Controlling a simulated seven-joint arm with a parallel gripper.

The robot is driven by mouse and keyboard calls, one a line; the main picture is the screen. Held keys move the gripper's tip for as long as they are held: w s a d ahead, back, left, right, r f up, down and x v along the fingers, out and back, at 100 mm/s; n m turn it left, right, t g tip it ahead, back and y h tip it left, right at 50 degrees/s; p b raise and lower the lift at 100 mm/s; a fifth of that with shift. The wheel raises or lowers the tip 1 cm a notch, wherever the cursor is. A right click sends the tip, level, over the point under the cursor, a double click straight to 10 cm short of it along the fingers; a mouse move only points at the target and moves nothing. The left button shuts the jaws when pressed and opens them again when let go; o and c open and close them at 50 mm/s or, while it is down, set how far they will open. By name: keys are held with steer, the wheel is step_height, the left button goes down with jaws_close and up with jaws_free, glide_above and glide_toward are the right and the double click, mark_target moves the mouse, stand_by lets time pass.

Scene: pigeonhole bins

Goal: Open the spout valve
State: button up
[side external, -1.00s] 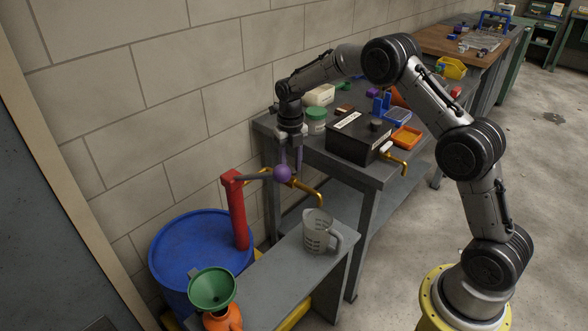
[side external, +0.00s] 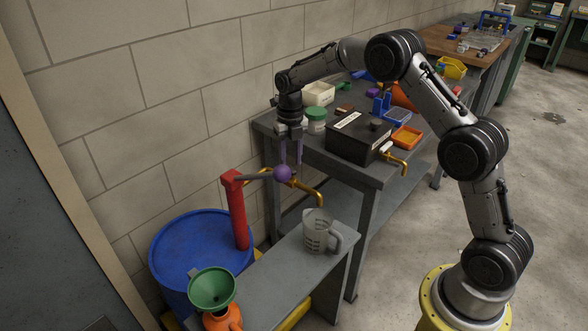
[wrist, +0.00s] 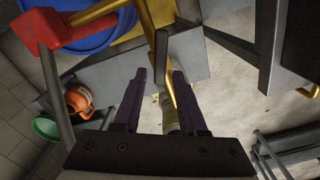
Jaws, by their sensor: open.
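The brass spout (side external: 308,188) runs right from the red pump (side external: 236,212) on the blue drum, its tip bending down above a measuring jug (side external: 318,232). In the wrist view the spout (wrist: 149,18) runs down behind a narrow dark grey lever (wrist: 162,58), which looks like the spout valve's handle. Contact between fingers and lever cannot be told.
The blue drum (side external: 180,245) stands against the block wall. A green funnel (side external: 211,288) is in front of it. A grey bench (side external: 290,272) carries the jug. Behind, a workbench holds a black box (side external: 358,138) with its own brass tap (side external: 398,160), and several bins.

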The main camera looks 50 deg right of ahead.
steer(key=shift+f, duration=0.15)
steer(key=shift+f, duration=0.9)
jaws_close()
steer(key=shift+n, duration=0.3)
jaws_free()
steer(key=shift+r, duration=0.1)
steer(key=shift+r, duration=0.95)
